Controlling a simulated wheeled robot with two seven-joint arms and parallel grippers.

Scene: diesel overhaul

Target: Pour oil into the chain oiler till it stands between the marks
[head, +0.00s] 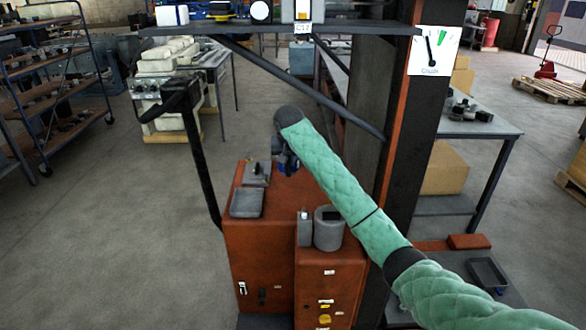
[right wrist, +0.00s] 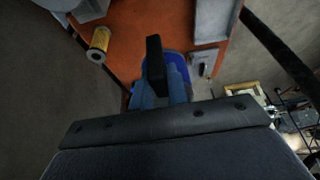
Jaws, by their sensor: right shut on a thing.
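My right gripper (head: 286,160) is over the back of the orange cabinet (head: 262,262), with the green-sleeved arm hiding much of it. In the right wrist view the gripper (right wrist: 160,92) is shut on a black upright handle (right wrist: 155,58). A blue rounded body (right wrist: 179,68) shows behind the handle; I take the two to be the oil can, but its spout and contents are hidden. I cannot tell for sure which part is the chain oiler. No oil level or marks are readable. My left gripper is not in view.
On the cabinet stand a grey open tray (head: 246,203), a narrow grey box (head: 305,228) and a grey cylindrical pot (head: 329,233). A black post (head: 198,150) rises at its left, a dark column (head: 400,140) at its right. A shelf (head: 275,28) crosses above.

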